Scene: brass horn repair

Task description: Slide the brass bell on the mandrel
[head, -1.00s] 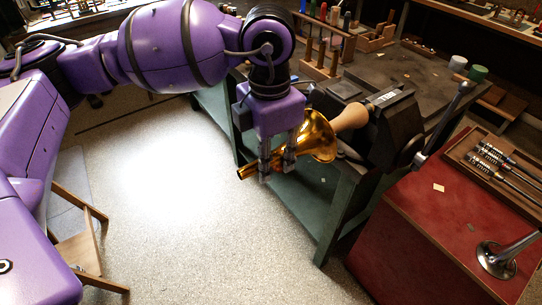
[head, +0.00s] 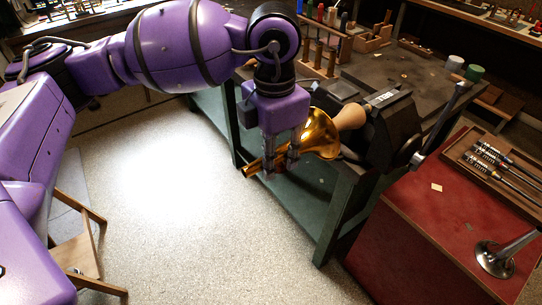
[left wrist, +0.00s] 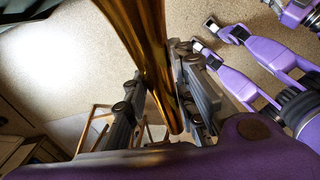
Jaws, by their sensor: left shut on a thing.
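The brass bell (head: 319,136) is a shiny golden horn flare with a narrow tube that points to the lower left in the head view. My left gripper (head: 280,166) is shut on its tube, and the bell hangs clear of the floor. The tube also runs between the fingers in the left wrist view (left wrist: 150,50). The mandrel (head: 350,116) is a pale wooden cone at the vise. The bell's wide mouth faces the mandrel and overlaps its near end in the picture; how far the cone is inside is hidden.
The black vise (head: 393,132) stands on the corner of the green-legged workbench (head: 425,75). A red-topped cabinet (head: 410,235) with a wooden tool tray (head: 470,165) and a metal stand (head: 495,260) is at the right. A wooden chair (head: 80,255) is at lower left. Open floor lies between.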

